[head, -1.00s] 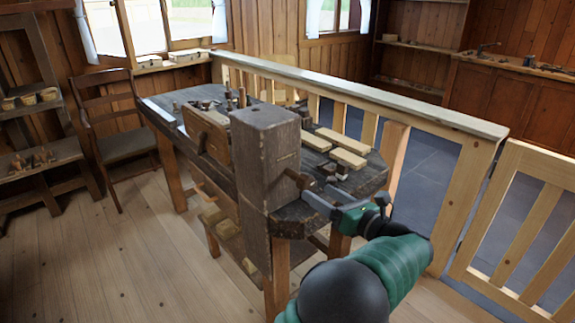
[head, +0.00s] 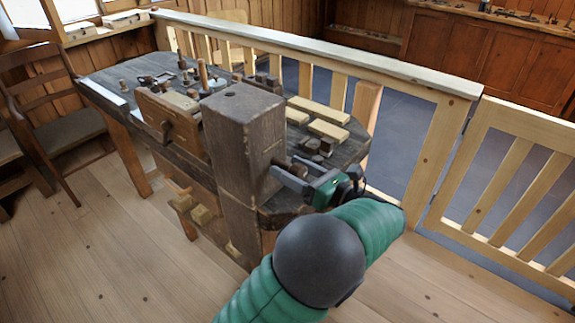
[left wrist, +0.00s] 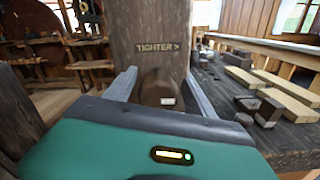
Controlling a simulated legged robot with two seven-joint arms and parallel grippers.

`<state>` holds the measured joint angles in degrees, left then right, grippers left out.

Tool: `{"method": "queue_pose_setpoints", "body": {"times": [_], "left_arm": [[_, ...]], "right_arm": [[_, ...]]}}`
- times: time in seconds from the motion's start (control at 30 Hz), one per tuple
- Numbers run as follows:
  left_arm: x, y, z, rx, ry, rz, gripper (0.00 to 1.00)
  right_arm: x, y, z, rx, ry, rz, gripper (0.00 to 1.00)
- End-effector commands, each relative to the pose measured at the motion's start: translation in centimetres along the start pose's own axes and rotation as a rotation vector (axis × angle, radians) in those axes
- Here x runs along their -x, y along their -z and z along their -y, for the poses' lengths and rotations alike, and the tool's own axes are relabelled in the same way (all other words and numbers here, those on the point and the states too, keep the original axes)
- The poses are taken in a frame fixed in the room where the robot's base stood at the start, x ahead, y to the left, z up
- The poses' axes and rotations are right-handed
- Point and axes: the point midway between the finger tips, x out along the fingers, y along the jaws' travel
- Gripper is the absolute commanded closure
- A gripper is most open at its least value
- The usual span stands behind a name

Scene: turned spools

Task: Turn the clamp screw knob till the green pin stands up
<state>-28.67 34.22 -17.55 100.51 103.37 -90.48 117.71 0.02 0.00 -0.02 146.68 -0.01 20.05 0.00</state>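The clamp screw knob (head: 298,166) is dark brown wood and sticks out of the right face of a thick wooden post (head: 240,150) on the workbench. In the left wrist view the knob (left wrist: 158,90) has a small pale mark and sits below the carved words "TIGHTER >". My left gripper (head: 290,180) is at the knob. Its grey fingers (left wrist: 160,82) stand on either side of it, with gaps visible, so it looks open around the knob. I cannot make out a green pin in either view. My right gripper is not in view.
The workbench (head: 110,82) holds pale wooden blocks (head: 318,110), small dark blocks (head: 318,146) and several tools. A wooden railing (head: 345,62) runs behind it, with a gate (head: 510,170) at right. A chair (head: 65,120) stands at left. The plank floor in front is open.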

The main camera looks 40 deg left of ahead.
Motion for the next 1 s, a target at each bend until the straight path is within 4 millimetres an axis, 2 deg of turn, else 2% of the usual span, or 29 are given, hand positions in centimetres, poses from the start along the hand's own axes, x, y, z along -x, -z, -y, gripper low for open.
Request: {"method": "queue_pose_setpoints", "body": {"times": [0.07, 0.47, 0.77, 1.0], "left_arm": [[-0.43, 0.12, -0.03, 0.0, -0.001, -0.003, 0.46], [-0.83, 0.28, 0.02, -0.001, -0.002, -0.007, 0.98], [-0.6, 0.25, 0.04, -0.018, 0.0, -0.006, 0.98], [-0.53, 0.28, 0.09, -0.115, 0.003, -0.007, 0.98]], "right_arm": [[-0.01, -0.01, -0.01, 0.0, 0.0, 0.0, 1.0], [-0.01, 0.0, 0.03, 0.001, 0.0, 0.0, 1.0], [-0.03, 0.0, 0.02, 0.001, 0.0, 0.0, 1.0], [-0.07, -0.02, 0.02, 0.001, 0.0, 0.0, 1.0]]}}
